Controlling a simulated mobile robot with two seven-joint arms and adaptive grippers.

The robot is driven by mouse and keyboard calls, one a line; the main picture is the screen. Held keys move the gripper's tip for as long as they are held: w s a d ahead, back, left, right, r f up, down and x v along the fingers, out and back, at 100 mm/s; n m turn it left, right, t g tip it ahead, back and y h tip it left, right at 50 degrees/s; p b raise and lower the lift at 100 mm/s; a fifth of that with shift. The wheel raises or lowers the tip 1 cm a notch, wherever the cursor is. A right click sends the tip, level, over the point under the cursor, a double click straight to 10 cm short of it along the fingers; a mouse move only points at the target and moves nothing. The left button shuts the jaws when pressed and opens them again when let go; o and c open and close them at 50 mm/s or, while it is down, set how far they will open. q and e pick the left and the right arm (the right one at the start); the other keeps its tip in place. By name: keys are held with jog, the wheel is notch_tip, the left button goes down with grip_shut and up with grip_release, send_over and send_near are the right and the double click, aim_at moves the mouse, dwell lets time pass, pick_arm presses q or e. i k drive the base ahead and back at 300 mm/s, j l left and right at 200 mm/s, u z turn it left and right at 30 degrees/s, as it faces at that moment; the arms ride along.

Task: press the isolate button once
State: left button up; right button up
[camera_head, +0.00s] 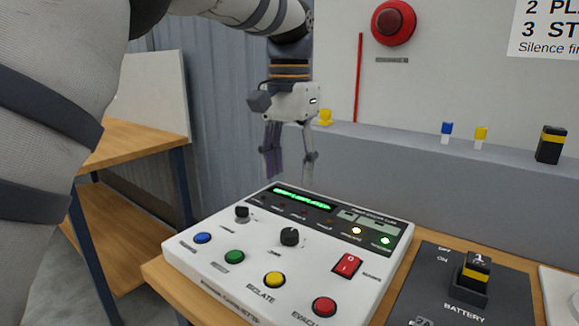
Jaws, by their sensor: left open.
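The isolate button is the yellow round button (275,279) near the front edge of a white control panel (185,262), with its label just below it. It stands between a green button (234,257) and a red button (324,306). My left gripper (290,176) points down with its fingers apart, at the panel's far side. It appears empty and well away from the yellow button. Nothing covers the button. My right gripper is not in view.
The panel also has a blue button (202,238), a black knob (290,236), a red rocker switch (346,265) and a lit green display (303,199). A battery switch unit (462,290) stands at right. A grey ledge (400,160) with small items runs behind.

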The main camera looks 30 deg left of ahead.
aim_at(274, 277)
jog(key=k, duration=1)
